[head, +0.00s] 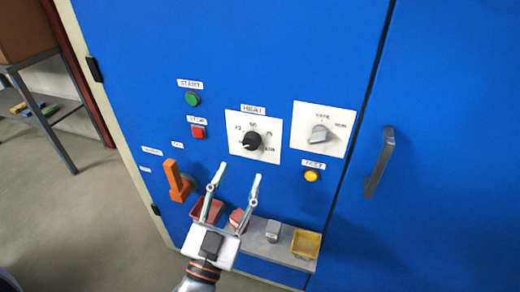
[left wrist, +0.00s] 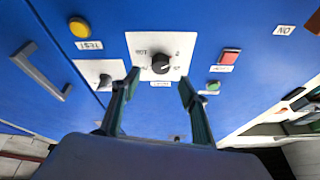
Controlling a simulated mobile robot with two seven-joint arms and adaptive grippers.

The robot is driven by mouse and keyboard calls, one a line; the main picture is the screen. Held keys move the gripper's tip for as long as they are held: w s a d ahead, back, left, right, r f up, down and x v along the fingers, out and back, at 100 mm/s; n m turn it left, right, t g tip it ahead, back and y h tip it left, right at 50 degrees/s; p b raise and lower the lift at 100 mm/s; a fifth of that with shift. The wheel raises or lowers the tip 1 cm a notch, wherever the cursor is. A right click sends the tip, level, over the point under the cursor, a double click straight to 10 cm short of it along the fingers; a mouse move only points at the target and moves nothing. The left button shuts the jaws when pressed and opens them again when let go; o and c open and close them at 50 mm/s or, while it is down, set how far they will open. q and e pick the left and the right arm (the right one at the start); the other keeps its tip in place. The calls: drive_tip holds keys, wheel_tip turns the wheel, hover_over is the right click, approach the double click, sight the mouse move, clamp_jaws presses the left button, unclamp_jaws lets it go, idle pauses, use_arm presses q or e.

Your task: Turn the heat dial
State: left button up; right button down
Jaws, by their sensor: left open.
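The heat dial (head: 252,140) is a black round knob on a white plate (head: 271,153) with printed marks, on a blue cabinet door. The label HEAT is above it in the head view. My left gripper (head: 238,177) is open, with its two fingers apart and pointing up at the cabinet, just below the dial in the head view. In the left wrist view, the dial (left wrist: 160,64) shows between and beyond the open fingers (left wrist: 158,82). The fingers look empty, and I cannot tell how far the dial is from the fingertips. My right gripper is in neither view.
Around the dial are a green button (head: 192,99), a red button (head: 198,132), a grey selector knob (head: 319,134), a yellow button (head: 312,176) and an orange handle (head: 178,182). A grey shelf (head: 260,247) below holds a yellow tray (head: 306,243). A grey door handle (head: 380,162) projects at right.

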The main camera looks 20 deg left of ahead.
sight(249, 147)
use_arm(q)
drive_tip(key=x, duration=0.2)
drive_tip(key=p+x, duration=0.1)
drive_tip(key=x, duration=0.1)
drive_tip(key=p+x, duration=0.1)
drive_tip(key=x, duration=0.1)
drive_tip(key=shift+a+r, duration=0.1)
drive_tip(key=shift+r, duration=0.2)
drive_tip(key=shift+w, duration=0.6)
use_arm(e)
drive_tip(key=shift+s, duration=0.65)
use_arm(q)
drive_tip(key=c, duration=1.1)
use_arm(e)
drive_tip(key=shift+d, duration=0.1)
